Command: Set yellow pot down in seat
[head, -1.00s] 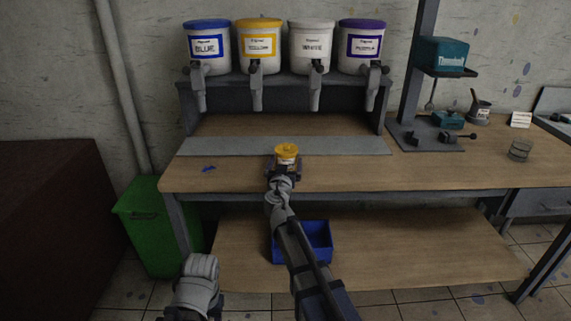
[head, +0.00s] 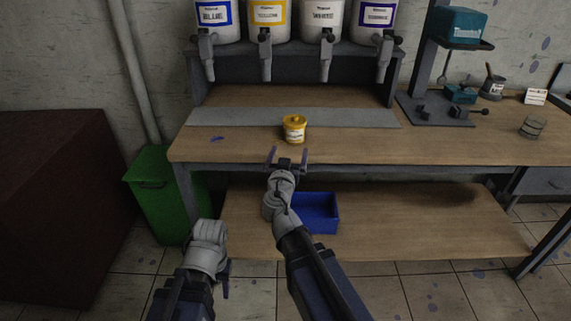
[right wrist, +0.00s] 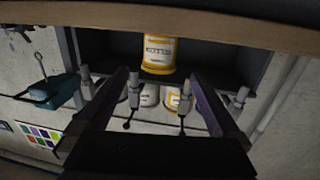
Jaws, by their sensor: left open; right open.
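The yellow pot (head: 294,132) stands upright on the wooden bench at the front edge of the grey strip (head: 340,119). It has a yellow lid and a pale label. My right gripper (head: 287,157) is open and empty, in front of the pot and apart from it, near the bench's front edge. In the right wrist view, which is upside down, the pot (right wrist: 159,53) shows ahead between the spread fingers (right wrist: 165,95). My left gripper (head: 225,277) is low at the front left, open and away from the bench. I cannot make out a distinct seat.
Several labelled paint buckets with taps, including a yellow one (head: 269,15), stand on the rack behind. A blue bin (head: 315,213) sits on the lower shelf. The bench around the pot is clear.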

